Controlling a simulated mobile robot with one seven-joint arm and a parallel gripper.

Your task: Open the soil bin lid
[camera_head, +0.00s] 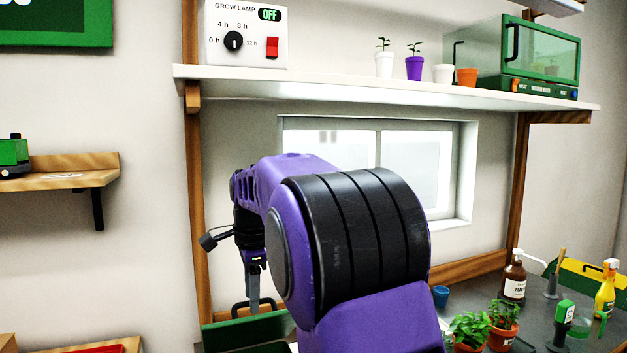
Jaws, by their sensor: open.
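A green panel with a dark arched handle (248,330) shows at the bottom of the view, left of my arm. It looks like the soil bin lid, but its lower part is cut off by the frame and my arm hides its right side. My gripper (254,288) points down just above the panel, close to the handle. It is open, with nothing seen between its fingers. I cannot tell whether a finger touches the handle.
A white shelf (330,88) with several small pots and a green glass-fronted case (540,60) is above. A worktop (535,325) at right holds potted plants (470,328), a brown bottle (513,278) and a yellow spray bottle (605,290). A wooden wall shelf (70,175) is at left.

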